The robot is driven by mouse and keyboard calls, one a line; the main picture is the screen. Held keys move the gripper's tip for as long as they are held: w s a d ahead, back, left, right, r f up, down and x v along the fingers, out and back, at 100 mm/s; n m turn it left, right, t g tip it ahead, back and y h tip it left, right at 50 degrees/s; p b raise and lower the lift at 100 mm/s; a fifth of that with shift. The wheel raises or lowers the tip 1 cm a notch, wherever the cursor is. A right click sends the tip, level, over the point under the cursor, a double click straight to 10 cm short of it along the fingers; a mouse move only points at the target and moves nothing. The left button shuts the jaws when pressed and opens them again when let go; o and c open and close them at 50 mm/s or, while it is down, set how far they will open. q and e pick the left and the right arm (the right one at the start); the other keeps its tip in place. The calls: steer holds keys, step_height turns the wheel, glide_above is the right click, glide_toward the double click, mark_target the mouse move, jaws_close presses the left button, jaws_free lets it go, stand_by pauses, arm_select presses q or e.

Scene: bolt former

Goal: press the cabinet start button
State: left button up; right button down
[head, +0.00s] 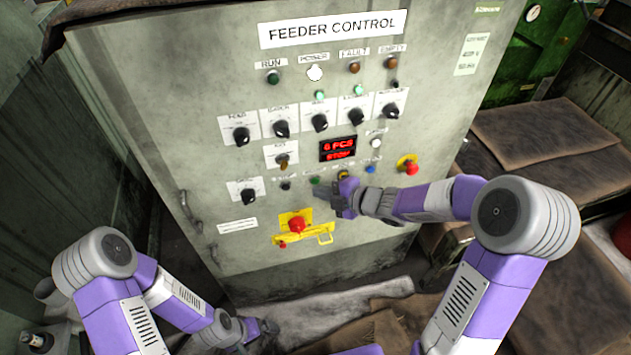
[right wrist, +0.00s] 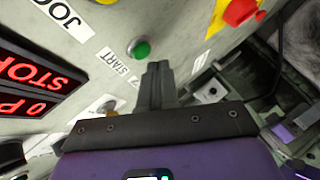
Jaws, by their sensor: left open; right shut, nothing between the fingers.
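The grey feeder control cabinet (head: 225,95) stands in front of me. Its green start button (head: 315,181) is in the lower button row, and shows in the right wrist view (right wrist: 139,50) beside a START label (right wrist: 113,61). My right gripper (head: 324,193) is at the panel just below and right of the button in the head view. In the right wrist view its shut, empty fingers (right wrist: 158,72) point at the panel beside the button; I cannot tell if they touch the panel. My left gripper (head: 262,328) is open, low and away from the panel.
A red display (head: 338,149) reads STOP on its lower line. A red mushroom button (head: 297,224) on a yellow guard sits below, and another red button (head: 409,165) is to the right. Several black knobs are above. A brown-covered bench (head: 560,140) stands at right.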

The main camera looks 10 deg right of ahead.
steer(key=shift+w, duration=0.4)
